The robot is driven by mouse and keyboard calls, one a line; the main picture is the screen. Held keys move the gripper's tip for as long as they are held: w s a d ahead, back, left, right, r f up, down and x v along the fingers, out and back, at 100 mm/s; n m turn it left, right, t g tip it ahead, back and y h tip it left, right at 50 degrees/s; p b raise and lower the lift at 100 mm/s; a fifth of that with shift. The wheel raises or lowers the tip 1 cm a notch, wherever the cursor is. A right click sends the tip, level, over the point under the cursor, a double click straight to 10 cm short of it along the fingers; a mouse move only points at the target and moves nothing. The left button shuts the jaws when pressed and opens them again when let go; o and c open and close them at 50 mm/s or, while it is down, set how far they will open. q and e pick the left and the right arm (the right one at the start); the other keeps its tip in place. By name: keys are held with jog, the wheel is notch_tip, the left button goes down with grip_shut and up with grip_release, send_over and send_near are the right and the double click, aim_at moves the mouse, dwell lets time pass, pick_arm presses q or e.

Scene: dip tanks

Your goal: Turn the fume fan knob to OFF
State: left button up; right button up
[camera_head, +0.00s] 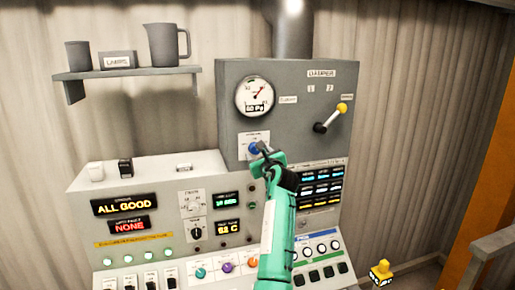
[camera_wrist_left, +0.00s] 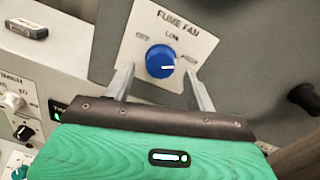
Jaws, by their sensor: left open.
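The blue fume fan knob (camera_wrist_left: 160,61) is on a white plate marked FUME FAN (camera_wrist_left: 176,25) in the left wrist view. OFF is at the plate's left, LOW at the top, and a partly readable label, apparently HIGH, at the right. The knob's white mark points right, toward that right label. In the head view the knob (camera_head: 255,148) is on the grey upright panel below the gauge. My left gripper (camera_wrist_left: 161,76) is open, one finger to each side just below the knob; I cannot tell whether they touch it. My right gripper is not in view.
A round gauge (camera_head: 254,96) is above the knob, and a damper lever (camera_head: 331,118) with a yellow end is at the right. The sloped console (camera_head: 165,220) below carries displays, small knobs and switches. A shelf (camera_head: 127,72) with a jug is at the upper left.

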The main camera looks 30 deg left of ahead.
pick_arm(q)
jog(key=shift+x, duration=1)
jog(key=c, duration=1)
